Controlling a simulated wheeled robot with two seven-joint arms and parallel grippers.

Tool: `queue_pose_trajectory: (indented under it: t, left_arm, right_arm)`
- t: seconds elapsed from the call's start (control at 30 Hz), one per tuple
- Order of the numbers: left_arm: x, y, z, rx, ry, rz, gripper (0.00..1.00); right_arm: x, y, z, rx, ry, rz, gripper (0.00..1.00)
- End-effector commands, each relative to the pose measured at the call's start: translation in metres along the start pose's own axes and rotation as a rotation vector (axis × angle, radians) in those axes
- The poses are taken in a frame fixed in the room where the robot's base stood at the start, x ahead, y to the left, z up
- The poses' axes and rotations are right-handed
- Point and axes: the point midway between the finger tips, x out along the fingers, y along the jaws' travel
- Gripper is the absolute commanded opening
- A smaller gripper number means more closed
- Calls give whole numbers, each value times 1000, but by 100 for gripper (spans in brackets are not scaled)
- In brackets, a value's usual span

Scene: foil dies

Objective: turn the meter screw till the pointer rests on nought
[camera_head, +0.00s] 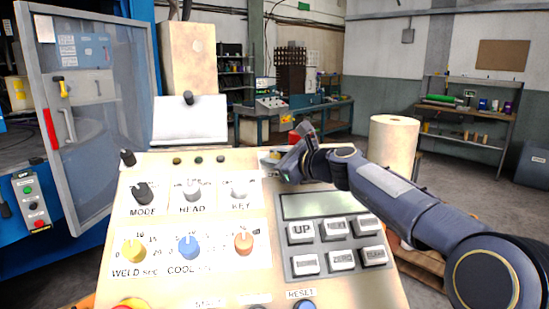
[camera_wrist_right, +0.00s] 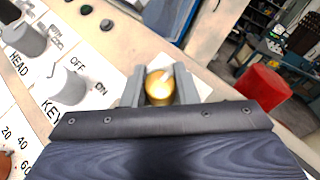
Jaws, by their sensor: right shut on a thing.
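My right gripper (camera_head: 276,163) is at the upper right of the beige control panel (camera_head: 262,212), its arm coming in from the right. In the right wrist view its two grey fingers (camera_wrist_right: 160,88) are shut on a round brass screw head (camera_wrist_right: 160,80), one on each side. A pale slanted mark shows on the screw's face. The meter's dial and pointer cannot be made out in either view; the gripper covers that corner of the panel. My left gripper is not in view.
The KEY switch (camera_head: 241,193) sits left of the gripper. A grey keypad (camera_head: 334,234) with a display lies below my right arm. MODE (camera_head: 144,195) and HEAD (camera_head: 194,192) switches and coloured knobs fill the panel's left. A large pale roll (camera_head: 393,142) stands behind the arm.

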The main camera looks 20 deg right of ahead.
Motion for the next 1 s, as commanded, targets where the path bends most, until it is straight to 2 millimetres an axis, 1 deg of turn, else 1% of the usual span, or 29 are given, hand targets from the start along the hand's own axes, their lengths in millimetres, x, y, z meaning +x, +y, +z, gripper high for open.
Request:
queue_pose_trajectory:
  t: [0.07, 0.1, 0.23, 0.47, 0.57, 0.67, 0.9, 1.0]
  left_arm:
    - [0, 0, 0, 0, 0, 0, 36]
    - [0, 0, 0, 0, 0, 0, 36]
    - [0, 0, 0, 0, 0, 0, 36]
    - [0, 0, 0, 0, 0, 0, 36]
    - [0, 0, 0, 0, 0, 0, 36]
    - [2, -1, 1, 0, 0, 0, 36]
    - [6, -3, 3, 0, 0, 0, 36]
    - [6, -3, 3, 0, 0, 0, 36]
  right_arm:
    - [0, 0, 0, -1, 1, 0, 4]
    - [0, 0, 0, 0, 1, 0, 30]
    - [0, 0, 0, 0, 1, 0, 47]
    - [0, 0, 0, 0, 0, -1, 48]
    - [-3, 0, 0, 0, 0, -2, 48]
    - [-14, 0, 0, 0, 0, -4, 48]
    - [-56, 0, -1, 0, 0, -4, 48]
    - [-68, 0, -1, 0, 0, -2, 48]
